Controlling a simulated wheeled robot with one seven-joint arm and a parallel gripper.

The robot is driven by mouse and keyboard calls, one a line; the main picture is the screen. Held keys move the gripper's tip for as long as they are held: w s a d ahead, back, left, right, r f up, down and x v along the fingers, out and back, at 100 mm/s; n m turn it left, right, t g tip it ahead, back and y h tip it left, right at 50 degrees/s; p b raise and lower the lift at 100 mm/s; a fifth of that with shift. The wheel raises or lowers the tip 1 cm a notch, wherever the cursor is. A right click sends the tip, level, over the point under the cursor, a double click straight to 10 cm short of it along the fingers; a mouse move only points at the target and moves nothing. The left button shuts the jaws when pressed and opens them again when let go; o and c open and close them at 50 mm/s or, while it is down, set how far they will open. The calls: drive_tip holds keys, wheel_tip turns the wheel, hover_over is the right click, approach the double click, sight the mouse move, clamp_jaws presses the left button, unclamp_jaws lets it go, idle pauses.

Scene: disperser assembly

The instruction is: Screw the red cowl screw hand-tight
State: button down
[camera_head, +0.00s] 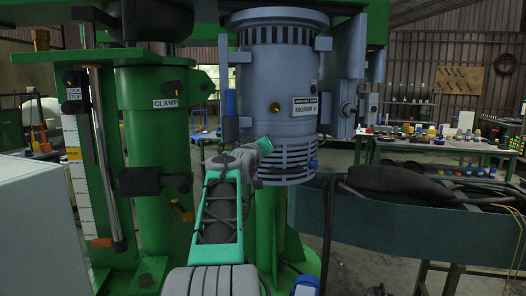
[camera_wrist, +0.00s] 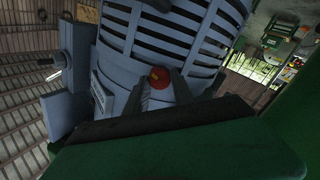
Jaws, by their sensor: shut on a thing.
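The red cowl screw (camera_wrist: 159,77) shows as a round red head in the wrist view, at the slotted grey cowl (camera_wrist: 200,48). My gripper (camera_wrist: 158,88) has one finger on each side of the screw and is shut on it. In the head view my gripper (camera_head: 264,146) reaches the left side of the cowl (camera_head: 288,163), at the bottom of the blue-grey motor (camera_head: 270,80). The red screw is hidden there. How deep the screw sits cannot be told.
A blue knob (camera_head: 313,164) sits on the cowl's right side. The green clamp column (camera_head: 160,130) stands to the left. A dark cable (camera_head: 328,230) hangs right of my arm, before a blue-grey trough (camera_head: 400,230). A cluttered bench (camera_head: 440,147) stands behind.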

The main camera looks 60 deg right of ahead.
drive_tip(key=shift+r+m+b, duration=0.35)
drive_tip(key=shift+m+b, duration=0.1)
drive_tip(key=shift+m, duration=0.65)
drive_tip(key=shift+a+r, duration=0.1)
drive_tip(key=c, duration=1.4)
unclamp_jaws()
drive_tip(key=o, duration=0.3)
drive_tip(key=shift+f, duration=0.3)
drive_tip(key=b+v, duration=0.1)
drive_tip(key=v, duration=0.6)
drive_tip(key=shift+s+a+b, duration=0.1)
drive_tip(key=shift+a+b, duration=0.2)
drive_tip(key=shift+b, duration=0.05)
